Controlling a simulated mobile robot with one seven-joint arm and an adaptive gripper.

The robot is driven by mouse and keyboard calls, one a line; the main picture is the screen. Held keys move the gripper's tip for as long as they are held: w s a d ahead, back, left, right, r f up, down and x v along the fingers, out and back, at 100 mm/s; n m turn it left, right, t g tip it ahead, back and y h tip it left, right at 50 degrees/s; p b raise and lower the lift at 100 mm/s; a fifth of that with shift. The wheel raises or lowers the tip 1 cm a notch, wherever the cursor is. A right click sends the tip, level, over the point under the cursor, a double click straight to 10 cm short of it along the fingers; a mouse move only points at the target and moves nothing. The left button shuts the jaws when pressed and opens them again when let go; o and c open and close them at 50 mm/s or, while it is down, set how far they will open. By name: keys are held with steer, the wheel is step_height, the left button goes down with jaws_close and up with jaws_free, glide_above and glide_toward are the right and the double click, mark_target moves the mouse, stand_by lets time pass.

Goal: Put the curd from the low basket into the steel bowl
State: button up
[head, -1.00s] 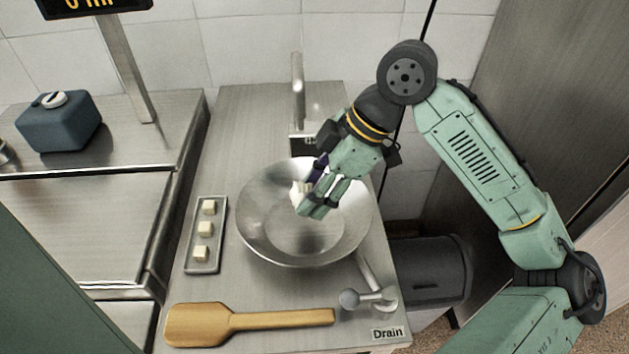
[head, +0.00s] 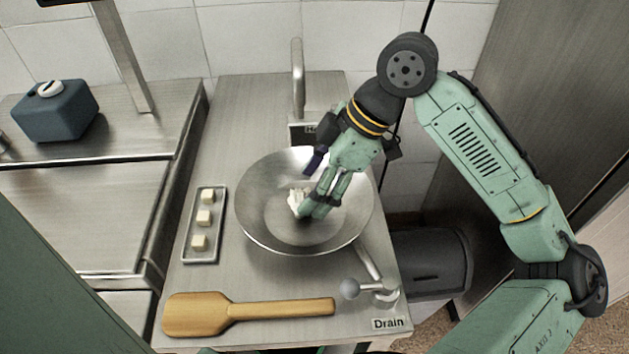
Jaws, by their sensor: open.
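The steel bowl (head: 262,218) is wide and shallow and stands on the steel counter. A white, uneven lump, the curd (head: 297,201), is inside the bowl, left of centre. My gripper (head: 309,188) reaches into the bowl from the upper right and is open. Its dark purple finger stands apart, above the curd. Its green fingers are right beside the curd and hide its right side; whether they touch it I cannot tell. No low basket shows in this view.
A narrow tray (head: 190,252) with three pale cubes (head: 204,218) lies left of the bowl. A wooden paddle (head: 245,311) lies in front. A drain lever (head: 372,290) is at the front right, and a tap (head: 298,80) stands behind the bowl. A blue container (head: 55,112) is far left.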

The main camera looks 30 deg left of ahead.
steer(key=shift+r, duration=0.1)
stand_by(0.4)
step_height(320, 180, up, 7)
steer(key=p, duration=0.2)
steer(key=shift+p, duration=0.4)
steer(key=shift+s, duration=0.1)
